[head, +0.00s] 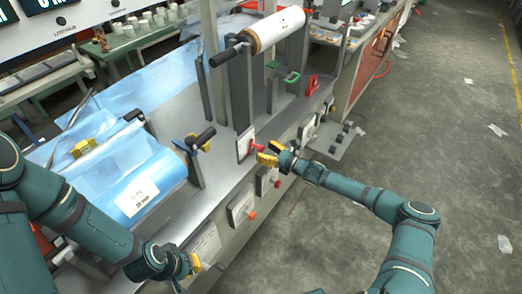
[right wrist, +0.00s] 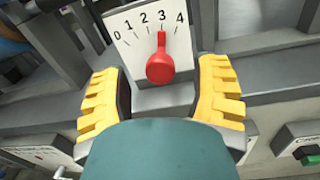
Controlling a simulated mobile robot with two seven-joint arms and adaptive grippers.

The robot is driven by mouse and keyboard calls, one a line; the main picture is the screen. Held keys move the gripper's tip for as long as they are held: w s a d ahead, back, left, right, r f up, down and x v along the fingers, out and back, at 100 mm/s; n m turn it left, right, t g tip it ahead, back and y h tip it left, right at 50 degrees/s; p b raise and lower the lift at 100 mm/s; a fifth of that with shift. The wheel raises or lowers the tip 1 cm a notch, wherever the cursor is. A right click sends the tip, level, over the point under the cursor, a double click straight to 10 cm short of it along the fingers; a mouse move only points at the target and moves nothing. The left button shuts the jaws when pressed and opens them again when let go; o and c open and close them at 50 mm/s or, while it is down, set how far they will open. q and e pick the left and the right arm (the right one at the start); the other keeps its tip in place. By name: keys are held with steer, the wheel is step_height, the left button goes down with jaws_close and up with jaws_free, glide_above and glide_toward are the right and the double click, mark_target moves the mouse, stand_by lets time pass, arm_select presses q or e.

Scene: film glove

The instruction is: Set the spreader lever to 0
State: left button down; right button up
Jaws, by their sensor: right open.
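A red lever (right wrist: 161,62) stands on a white dial plate (right wrist: 135,22) numbered 0 to 4. Its tip points up at about 3; 0 is at the left end of the scale. In the head view the same plate (head: 244,141) is on the machine's side. No name is readable on it. My right gripper (head: 266,152) is in front of it. In the right wrist view its yellow fingers (right wrist: 161,100) are spread wide to either side of the lever's knob, with no visible contact. My left gripper (head: 192,265) is low at the machine's front; its fingers are partly hidden.
More plates with red knobs sit along the machine's side, such as one (head: 241,205) nearer me. A blue film roll (head: 125,170) lies on the machine, and a white roll (head: 275,30) is higher up. The grey floor (head: 465,170) at right is mostly clear.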

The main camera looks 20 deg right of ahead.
steer(key=shift+x, duration=1.15)
jaws_close()
